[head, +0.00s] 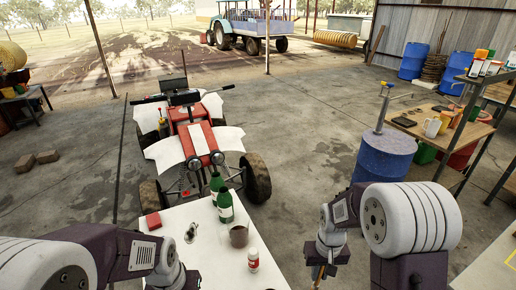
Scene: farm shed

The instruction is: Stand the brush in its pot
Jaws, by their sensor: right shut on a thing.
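A white table (207,262) stands in front of me at the bottom of the head view. A dark greyish-brown pot (238,237) stands upright on it near its right edge. My right gripper (322,268) points down, to the right of the table and apart from the pot. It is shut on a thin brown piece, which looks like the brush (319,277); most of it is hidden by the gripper. My left arm comes in from the left over the table's near left side, and its fingertips are below the picture.
Two green bottles (224,208) stand just behind the pot. A red and white quad bike (196,140) is beyond.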

